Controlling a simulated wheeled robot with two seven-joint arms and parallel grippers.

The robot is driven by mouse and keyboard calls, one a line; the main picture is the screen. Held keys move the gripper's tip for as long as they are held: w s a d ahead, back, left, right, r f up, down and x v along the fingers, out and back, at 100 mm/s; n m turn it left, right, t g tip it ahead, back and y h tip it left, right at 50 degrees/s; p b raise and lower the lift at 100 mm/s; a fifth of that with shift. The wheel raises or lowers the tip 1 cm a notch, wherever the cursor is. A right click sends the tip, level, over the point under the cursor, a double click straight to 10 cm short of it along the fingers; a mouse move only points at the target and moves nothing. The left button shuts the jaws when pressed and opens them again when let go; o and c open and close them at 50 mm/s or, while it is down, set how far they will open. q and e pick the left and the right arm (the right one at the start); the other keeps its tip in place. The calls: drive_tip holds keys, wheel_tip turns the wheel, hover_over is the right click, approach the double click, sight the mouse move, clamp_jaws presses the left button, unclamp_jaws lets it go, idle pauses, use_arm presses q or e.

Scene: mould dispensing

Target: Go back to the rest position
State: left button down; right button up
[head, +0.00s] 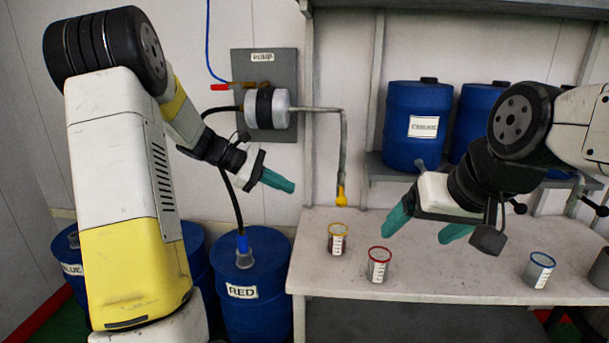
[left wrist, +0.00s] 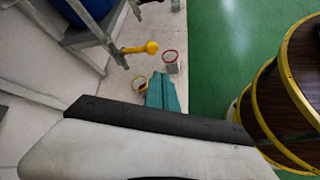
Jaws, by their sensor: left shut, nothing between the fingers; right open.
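My left gripper (head: 277,181) is shut and empty. It hangs in the air in front of the wall, left of the table and below the pump; its teal fingers also show in the left wrist view (left wrist: 162,92). My right gripper (head: 425,230) is open and empty above the table. Its teal fingers are apart, pointing down and to the left, and nothing is between them.
The table (head: 450,270) bears a yellow-rimmed cup (head: 337,240), a red-rimmed cup (head: 379,266) and a blue-rimmed cup (head: 538,271). The pump (head: 267,108) has a pipe with a yellow nozzle (head: 341,195). A blue RED drum (head: 258,310) stands left of the table.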

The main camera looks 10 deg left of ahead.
use_arm(q)
drive_tip(key=s+r+m+t+y, duration=0.1)
drive_tip(key=s+r+m+y, duration=0.1)
drive_tip(key=s+m, duration=0.3)
drive_tip(key=s+a+r+m+t+y, duration=0.1)
drive_tip(key=s+m+y, duration=0.3)
drive_tip(key=s, duration=0.9)
drive_tip(key=s+r+m+t+y, duration=0.1)
drive_tip(key=s+r+m, duration=0.3)
drive_tip(key=s, duration=0.5)
drive_tip(key=m+y, duration=0.1)
drive_tip(key=m, duration=0.1)
drive_tip(key=shift+a+m+y, duration=0.3)
drive_tip(key=shift+y, duration=0.1)
drive_tip(key=shift+w, duration=0.15)
